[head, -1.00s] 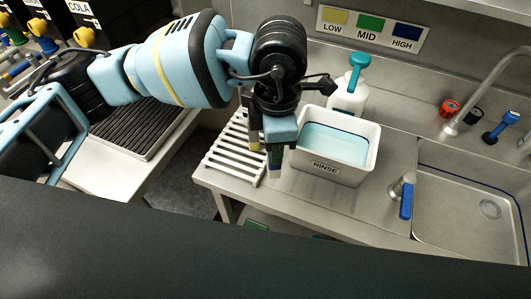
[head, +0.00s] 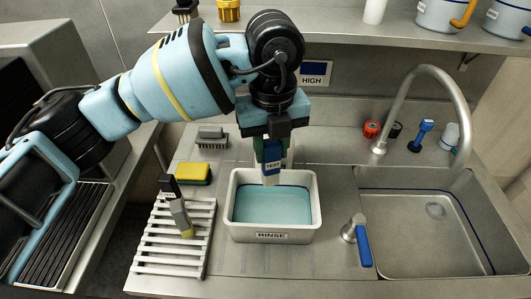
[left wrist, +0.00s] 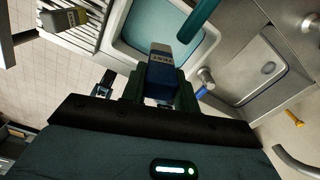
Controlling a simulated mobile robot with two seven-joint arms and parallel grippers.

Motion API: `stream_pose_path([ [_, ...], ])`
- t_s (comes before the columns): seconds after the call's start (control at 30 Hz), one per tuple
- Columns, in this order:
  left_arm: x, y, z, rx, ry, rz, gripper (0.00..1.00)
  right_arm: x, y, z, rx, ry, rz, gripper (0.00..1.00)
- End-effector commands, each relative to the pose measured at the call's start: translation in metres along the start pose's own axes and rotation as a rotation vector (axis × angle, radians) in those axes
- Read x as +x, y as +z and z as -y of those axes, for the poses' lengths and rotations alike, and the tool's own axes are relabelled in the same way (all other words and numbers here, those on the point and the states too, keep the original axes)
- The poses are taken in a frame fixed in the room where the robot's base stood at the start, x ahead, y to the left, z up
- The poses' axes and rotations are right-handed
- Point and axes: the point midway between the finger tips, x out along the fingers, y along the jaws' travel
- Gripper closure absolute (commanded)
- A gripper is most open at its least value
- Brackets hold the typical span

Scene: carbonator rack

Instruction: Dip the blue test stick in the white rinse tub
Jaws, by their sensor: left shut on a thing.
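My left gripper (head: 269,137) is shut on the blue test stick (head: 272,154), which hangs roughly upright with its pale tip down. In the head view the tip overlaps the back inner side of the white rinse tub (head: 271,237); I cannot tell whether it touches the teal liquid (head: 270,205). The left wrist view shows the stick's TEST label (left wrist: 160,60) between the fingers, in front of the tub (left wrist: 118,45). My right gripper is not in view.
A white slatted rack (head: 150,240) at left holds a grey stick with a yellow end (head: 181,217). A yellow sponge (head: 193,173) and a brush (head: 211,138) lie behind it. A blue-handled tap (head: 363,246) and the sink (head: 410,225) are at right.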

Motion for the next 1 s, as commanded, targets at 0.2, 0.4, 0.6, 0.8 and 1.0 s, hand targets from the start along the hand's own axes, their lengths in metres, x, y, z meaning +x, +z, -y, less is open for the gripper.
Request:
stream_pose_path([
  [0.2, -0.003, 0.001, 0.003, -0.087, -0.001, -0.003, 1.00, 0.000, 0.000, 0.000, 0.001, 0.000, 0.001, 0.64],
  [0.4, -0.002, 0.001, 0.003, -0.090, 0.000, -0.004, 1.00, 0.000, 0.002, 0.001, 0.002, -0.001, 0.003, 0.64],
  [0.6, 0.008, 0.001, 0.003, -0.088, 0.001, -0.008, 1.00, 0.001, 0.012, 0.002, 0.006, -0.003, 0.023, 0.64],
  [0.8, 0.023, 0.001, 0.003, -0.088, 0.002, -0.010, 1.00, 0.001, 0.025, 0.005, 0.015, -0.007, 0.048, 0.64],
  [1.0, 0.036, 0.001, 0.003, -0.088, 0.002, -0.009, 1.00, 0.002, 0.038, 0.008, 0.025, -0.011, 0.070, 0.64],
])
